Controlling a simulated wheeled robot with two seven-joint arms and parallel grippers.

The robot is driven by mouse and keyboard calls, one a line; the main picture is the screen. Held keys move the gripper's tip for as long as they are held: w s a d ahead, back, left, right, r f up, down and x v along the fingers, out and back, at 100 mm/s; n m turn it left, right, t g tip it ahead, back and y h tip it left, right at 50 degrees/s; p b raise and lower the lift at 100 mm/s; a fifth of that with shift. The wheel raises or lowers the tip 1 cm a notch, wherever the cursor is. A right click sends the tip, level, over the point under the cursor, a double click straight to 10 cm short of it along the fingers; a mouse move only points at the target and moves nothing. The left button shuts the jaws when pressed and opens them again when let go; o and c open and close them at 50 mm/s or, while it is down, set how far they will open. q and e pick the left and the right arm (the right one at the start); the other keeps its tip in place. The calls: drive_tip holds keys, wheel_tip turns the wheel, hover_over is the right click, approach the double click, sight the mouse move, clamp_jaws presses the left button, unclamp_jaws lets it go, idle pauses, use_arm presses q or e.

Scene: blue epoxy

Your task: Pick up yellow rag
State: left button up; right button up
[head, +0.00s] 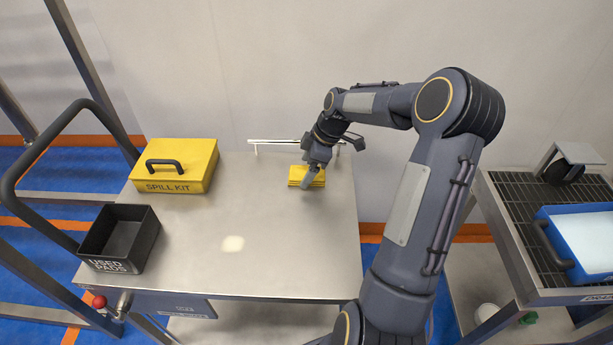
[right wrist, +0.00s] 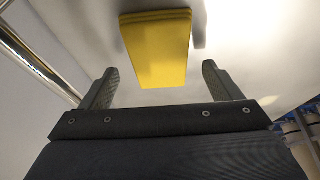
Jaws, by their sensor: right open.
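The yellow rag (head: 297,174) is a folded stack lying on the steel cart top (head: 290,240) near its back edge. My right gripper (head: 307,184) is above the rag in the head view and hides part of it. In the right wrist view the rag (right wrist: 157,45) shows ahead of the gripper (right wrist: 160,82), between the lines of its two spread fingers. The fingers are open with nothing between them. I cannot tell the exact gap between fingertips and rag. My left gripper is not in view.
A yellow spill kit box (head: 178,166) and a black used-pads bin (head: 120,240) stand on the cart's left side. A metal rail (head: 275,142) runs behind the rag. A pale round patch (head: 232,243) marks the otherwise clear middle. A grated stand with a blue tray (head: 585,240) is at right.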

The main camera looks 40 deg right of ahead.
drive_tip(key=shift+w+a+f, duration=0.15)
drive_tip(key=shift+a+f, duration=0.05)
drive_tip(key=shift+f, duration=0.35)
drive_tip(key=shift+f, duration=0.2)
drive_tip(key=shift+c, duration=0.5)
drive_tip(key=c, duration=1.1)
drive_tip(key=shift+o, duration=0.2)
